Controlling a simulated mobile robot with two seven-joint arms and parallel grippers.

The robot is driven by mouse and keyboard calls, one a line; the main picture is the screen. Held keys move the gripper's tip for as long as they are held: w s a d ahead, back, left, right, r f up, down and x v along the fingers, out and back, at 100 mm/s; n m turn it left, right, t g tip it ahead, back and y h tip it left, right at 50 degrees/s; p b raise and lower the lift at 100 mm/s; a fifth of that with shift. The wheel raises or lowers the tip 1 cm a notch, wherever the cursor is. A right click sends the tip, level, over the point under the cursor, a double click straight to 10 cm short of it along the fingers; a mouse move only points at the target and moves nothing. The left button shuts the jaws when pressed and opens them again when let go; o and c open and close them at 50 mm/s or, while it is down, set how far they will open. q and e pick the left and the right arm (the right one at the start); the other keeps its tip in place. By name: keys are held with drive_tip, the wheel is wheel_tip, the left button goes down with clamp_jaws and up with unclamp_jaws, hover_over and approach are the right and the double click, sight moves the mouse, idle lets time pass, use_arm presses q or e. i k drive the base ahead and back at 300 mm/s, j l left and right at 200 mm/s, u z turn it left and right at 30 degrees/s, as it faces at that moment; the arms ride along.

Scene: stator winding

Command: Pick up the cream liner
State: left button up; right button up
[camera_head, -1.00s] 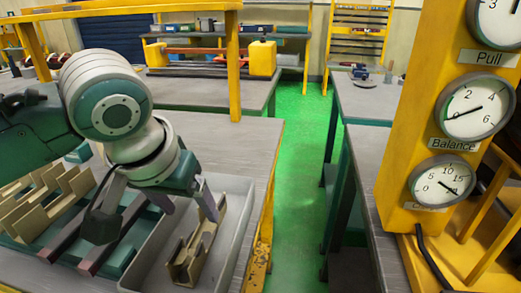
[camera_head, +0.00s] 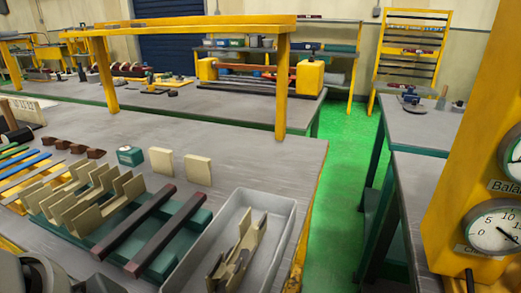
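Several cream U-shaped liners (camera_head: 97,203) stand in a row on a green rack at the lower left. One more cream liner (camera_head: 238,258) lies lengthwise inside a grey bin (camera_head: 284,222) at the bottom centre, with nothing gripping the part in view. The near end of the bin is cut off by the frame. Grey rounded parts of my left arm show at the bottom left corner, but its fingers are out of the picture. My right gripper is not in view.
Two dark red bars (camera_head: 152,232) lie across the green rack. Two flat cream pieces (camera_head: 197,169) and a small green block (camera_head: 130,156) stand behind it. A yellow frame (camera_head: 281,85) rises at the table's far edge. The table top between is bare.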

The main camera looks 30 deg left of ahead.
sight(53, 207)
drive_tip(key=u, duration=2.15)
